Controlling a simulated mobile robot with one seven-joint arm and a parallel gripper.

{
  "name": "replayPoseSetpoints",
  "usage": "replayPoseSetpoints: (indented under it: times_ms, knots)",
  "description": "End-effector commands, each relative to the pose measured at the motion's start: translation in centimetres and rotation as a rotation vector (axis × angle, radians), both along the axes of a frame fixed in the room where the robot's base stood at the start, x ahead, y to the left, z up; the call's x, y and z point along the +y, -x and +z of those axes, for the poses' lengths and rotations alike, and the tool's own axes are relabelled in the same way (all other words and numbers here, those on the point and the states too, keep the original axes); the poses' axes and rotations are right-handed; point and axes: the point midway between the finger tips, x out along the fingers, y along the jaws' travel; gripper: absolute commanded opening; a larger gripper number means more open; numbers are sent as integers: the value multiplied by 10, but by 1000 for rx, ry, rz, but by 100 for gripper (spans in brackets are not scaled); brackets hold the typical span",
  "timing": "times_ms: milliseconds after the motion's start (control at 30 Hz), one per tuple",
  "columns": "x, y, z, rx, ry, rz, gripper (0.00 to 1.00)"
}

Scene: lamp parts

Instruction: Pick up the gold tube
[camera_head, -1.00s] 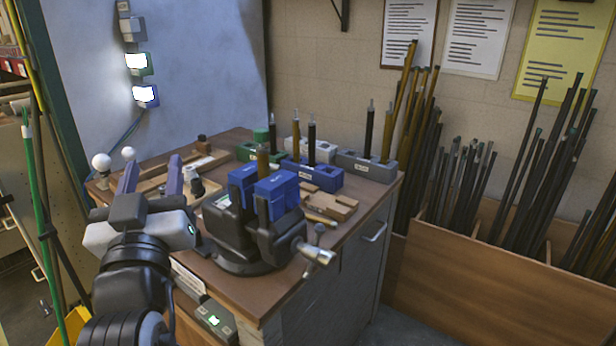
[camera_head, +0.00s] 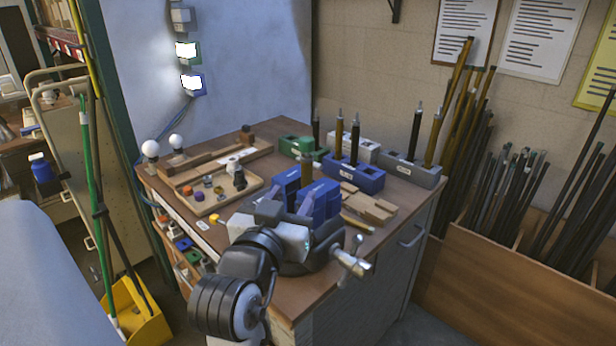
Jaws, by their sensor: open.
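Another gold-coloured tube (camera_head: 339,132) stands at the blocks behind, and one more (camera_head: 432,138) at the grey block (camera_head: 410,170) on the right.
A wooden tray (camera_head: 215,203) with small parts lies left of the vise, and two white bulbs (camera_head: 151,149) stand at the back left. The vise handle (camera_head: 350,262) sticks out on the right.

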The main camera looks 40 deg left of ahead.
Motion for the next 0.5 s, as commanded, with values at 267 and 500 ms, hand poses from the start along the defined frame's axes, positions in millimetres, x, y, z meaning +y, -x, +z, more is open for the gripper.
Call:
replayPoseSetpoints:
  times_ms: [267, 500]
  knots:
    - [2, -8, 4, 5, 4, 6, 45]
    - [19, -47, 0, 3, 1, 5, 45]
